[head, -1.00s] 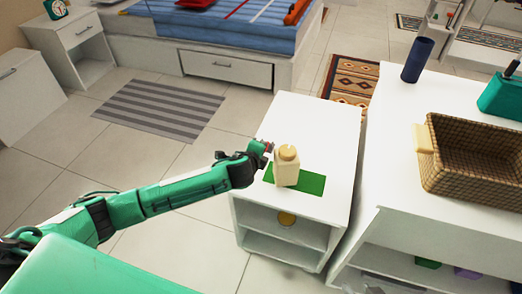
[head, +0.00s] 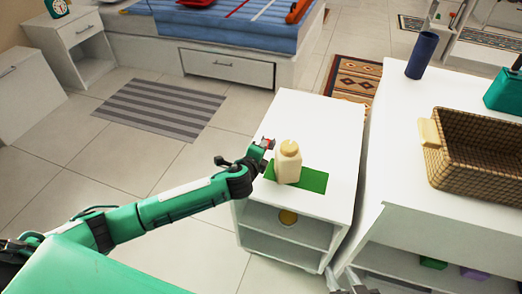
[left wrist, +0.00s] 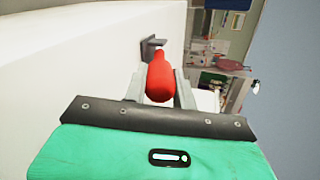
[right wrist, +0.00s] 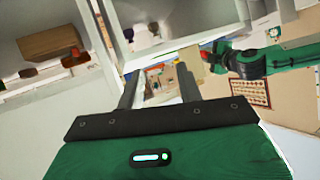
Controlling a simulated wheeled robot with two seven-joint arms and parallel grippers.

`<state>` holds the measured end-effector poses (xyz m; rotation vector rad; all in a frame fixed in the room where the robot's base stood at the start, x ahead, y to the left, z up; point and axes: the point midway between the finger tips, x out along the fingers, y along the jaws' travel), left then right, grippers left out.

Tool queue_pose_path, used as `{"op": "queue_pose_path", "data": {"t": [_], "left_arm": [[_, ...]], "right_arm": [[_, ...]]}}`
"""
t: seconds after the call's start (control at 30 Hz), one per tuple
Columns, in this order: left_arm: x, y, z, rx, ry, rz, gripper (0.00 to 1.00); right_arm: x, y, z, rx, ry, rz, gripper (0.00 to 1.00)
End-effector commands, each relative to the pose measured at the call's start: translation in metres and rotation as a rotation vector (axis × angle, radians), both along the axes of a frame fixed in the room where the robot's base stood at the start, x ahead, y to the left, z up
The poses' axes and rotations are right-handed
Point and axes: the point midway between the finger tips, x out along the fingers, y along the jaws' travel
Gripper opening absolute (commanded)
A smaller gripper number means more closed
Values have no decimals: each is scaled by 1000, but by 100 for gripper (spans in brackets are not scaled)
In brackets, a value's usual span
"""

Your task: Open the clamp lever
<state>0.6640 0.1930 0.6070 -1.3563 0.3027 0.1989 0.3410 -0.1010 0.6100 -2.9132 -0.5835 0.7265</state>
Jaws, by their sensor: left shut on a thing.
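The clamp lever's red handle (left wrist: 160,78) sits between the two fingers of my left gripper (left wrist: 160,90) in the left wrist view. The gripper is shut on it. A dark bracket (left wrist: 150,46) shows just beyond the handle, against a white surface. In the head view a small red patch (head: 268,143) shows at the left gripper (head: 264,150), by the left edge of the small white cabinet; the clamp itself is mostly hidden there. My right gripper (right wrist: 160,88) is open and empty in the right wrist view; its grey fingertips (head: 347,280) show at the bottom of the head view.
A cream bottle (head: 288,165) stands on a green mat (head: 315,181) on the small cabinet (head: 318,115), close to the left gripper. A larger white unit (head: 400,130) with a wicker basket (head: 480,190) stands to the right. Floor left of the cabinet is open.

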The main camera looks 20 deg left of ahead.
Motion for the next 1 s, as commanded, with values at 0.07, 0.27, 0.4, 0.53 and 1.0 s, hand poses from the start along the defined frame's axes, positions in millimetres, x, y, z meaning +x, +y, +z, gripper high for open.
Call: {"op": "queue_pose_path", "data": {"t": [0.07, 0.27, 0.4, 0.53, 1.0], "left_arm": [[-1, 0, -3, 3, 4, -1, 0], [-1, 0, -3, 3, 4, -1, 49], [-1, 0, -2, 2, 4, 0, 49], [-2, 0, -2, 2, 4, 0, 49], [-81, 3, 27, 2, 5, -2, 49]], "right_arm": [[0, 0, 0, 0, 1, 0, 36], [0, 0, -1, -1, 2, 0, 36], [-1, 0, -1, -1, 3, 1, 36], [-1, 0, -1, -1, 4, 1, 36], [-6, -30, 0, -115, 186, -19, 36]]}}
